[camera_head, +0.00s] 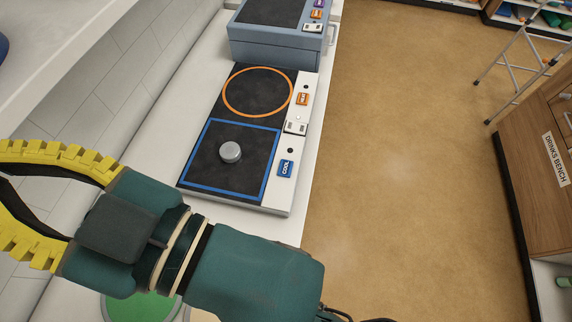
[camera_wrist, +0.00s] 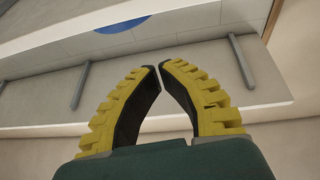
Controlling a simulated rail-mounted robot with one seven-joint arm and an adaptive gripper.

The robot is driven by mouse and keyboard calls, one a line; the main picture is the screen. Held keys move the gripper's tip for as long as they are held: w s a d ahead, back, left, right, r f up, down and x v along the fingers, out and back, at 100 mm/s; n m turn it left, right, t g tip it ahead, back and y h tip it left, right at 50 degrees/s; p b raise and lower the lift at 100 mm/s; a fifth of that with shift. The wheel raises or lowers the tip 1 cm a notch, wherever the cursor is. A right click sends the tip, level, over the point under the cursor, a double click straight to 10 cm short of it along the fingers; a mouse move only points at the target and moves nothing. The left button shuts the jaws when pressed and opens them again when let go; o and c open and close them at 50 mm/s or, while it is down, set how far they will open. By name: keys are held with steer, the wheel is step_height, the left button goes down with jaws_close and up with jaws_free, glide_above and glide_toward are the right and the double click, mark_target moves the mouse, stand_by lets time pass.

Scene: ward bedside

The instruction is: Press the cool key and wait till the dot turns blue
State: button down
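The blue COOL key (camera_head: 285,168) is on the white right-hand strip of a black two-zone plate in the head view. A small dot (camera_head: 290,150) just above it is dark, not blue. A grey metal disc (camera_head: 231,152) rests inside the blue-outlined square (camera_head: 202,187). My gripper's yellow-ribbed fingers (camera_wrist: 161,66) are brought together at the tips in the wrist view, with nothing seen between them. In the head view the gripper is at the lower left, pointing left, away from the key; its fingertips are cut off by the picture edge.
An orange-ringed zone (camera_head: 225,103) and an orange key (camera_head: 303,99) are on the plate's far half. A blue-grey box unit (camera_head: 270,52) stands behind it. Brown floor lies to the right, with a drinks bench (camera_head: 530,165) and a metal frame (camera_head: 520,75).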

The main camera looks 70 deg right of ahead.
stand_by(0.3)
steer(key=w+f+n+g+y, duration=0.2)
steer(key=w+f+n+g, duration=0.4)
steer(key=f+n, duration=0.45)
steer(key=d+f+n+g+h+p, duration=0.1)
steer(key=d+f+g+p, duration=0.2)
steer(key=d+f, duration=0.55)
steer(key=s+d+f+m+g+h+p, duration=0.1)
steer(key=s+d+f+m+g+p, duration=0.1)
steer(key=s+d+f, duration=0.3)
steer(key=s+d+f+m+g+h+p, duration=0.1)
steer(key=s+d+f, duration=0.5)
steer(key=s+d, duration=0.7)
steer(key=d+m+g+p, duration=0.1)
steer(key=m+p, duration=0.1)
steer(key=shift+s+d+h+p, duration=0.3)
steer(key=shift+d+h, duration=0.1)
steer(key=shift+f, duration=0.1)
